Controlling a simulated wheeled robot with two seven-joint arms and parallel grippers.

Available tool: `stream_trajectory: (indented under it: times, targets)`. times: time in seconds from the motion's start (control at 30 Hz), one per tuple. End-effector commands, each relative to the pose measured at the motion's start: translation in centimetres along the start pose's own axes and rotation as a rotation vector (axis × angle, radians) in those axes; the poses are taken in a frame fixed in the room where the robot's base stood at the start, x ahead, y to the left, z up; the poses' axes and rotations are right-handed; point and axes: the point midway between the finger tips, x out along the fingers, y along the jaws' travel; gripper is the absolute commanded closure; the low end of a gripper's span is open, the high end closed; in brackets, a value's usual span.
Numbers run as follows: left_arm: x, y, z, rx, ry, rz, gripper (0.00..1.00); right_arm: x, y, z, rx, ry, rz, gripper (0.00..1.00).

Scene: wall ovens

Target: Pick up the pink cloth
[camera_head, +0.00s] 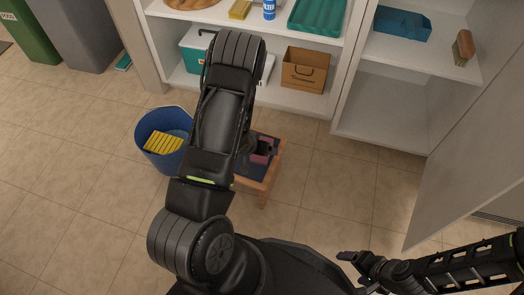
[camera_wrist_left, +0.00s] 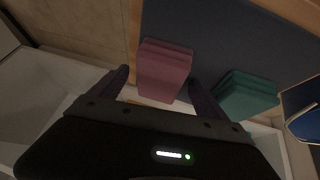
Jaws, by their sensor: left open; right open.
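The pink cloth (camera_wrist_left: 163,68) is a folded stack lying on a dark surface over a small wooden stool (camera_head: 267,182). It also shows in the head view (camera_head: 263,151), partly behind my left arm. In the left wrist view, my left gripper (camera_wrist_left: 158,77) is open, with one finger on each side of the pink cloth; I cannot tell whether they touch it. A folded green cloth (camera_wrist_left: 245,96) lies beside it, outside the right-hand finger. My right gripper (camera_head: 351,269) is open and empty at the lower right of the head view, away from the stool.
A blue bucket (camera_head: 146,141) with a yellow item stands left of the stool. White shelves behind hold a cardboard box (camera_head: 305,70), a green tray (camera_head: 317,14) and a blue bin (camera_head: 401,24). An open cabinet door (camera_head: 470,150) stands at right.

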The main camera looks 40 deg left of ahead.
Motion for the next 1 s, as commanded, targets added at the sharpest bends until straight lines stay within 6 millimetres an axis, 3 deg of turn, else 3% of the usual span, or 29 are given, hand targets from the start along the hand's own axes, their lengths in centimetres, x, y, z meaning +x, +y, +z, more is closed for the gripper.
stream_trajectory:
  times: [0.47,1.0]
  targets:
    - [-0.07,0.00,-0.03,0.000,0.000,0.000,0.14,-0.05,-0.03,0.00,0.000,0.000,0.000,0.21]
    - [-0.07,0.00,-0.03,0.000,0.000,0.000,0.58,-0.04,-0.03,0.01,0.000,0.000,0.000,0.21]
